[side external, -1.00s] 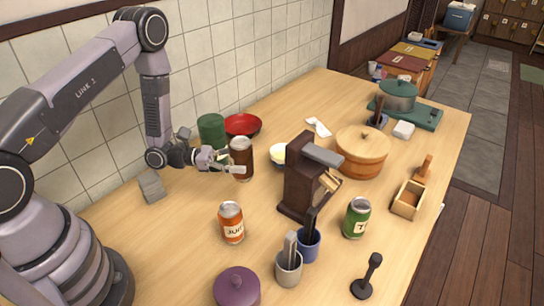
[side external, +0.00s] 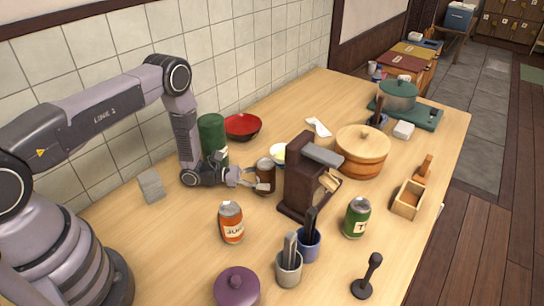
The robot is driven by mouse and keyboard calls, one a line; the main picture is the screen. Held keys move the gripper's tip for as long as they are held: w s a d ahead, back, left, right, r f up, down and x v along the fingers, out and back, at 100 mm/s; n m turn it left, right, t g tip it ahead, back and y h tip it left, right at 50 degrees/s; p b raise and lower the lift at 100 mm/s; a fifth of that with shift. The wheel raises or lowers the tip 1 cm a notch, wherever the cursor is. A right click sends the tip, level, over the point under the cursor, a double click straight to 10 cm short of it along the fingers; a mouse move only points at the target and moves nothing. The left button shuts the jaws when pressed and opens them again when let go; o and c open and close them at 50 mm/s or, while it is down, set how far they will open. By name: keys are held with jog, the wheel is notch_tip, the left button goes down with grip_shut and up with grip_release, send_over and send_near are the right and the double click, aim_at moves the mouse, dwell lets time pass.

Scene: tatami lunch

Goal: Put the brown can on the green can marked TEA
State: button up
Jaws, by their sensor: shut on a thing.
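The brown can (side external: 265,177) is upright between the fingers of my gripper (side external: 260,180), just left of the dark brown wooden stand. My gripper is shut on it and hides part of its side. I cannot tell whether its base touches the table. The green can marked TEA (side external: 356,218) stands upright on the table at the right front, with only part of its label visible. The dark stand lies between the two cans.
The tall dark wooden stand (side external: 303,180) blocks the straight line to the green can. An orange can (side external: 231,222), utensil cups (side external: 289,268) and a purple lidded pot (side external: 237,287) stand in front. A green cylinder (side external: 213,138) and red bowl (side external: 242,126) are behind. A small wooden box (side external: 407,200) is at right.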

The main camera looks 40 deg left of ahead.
jog(key=o, duration=1)
jog(key=shift+f, duration=0.1)
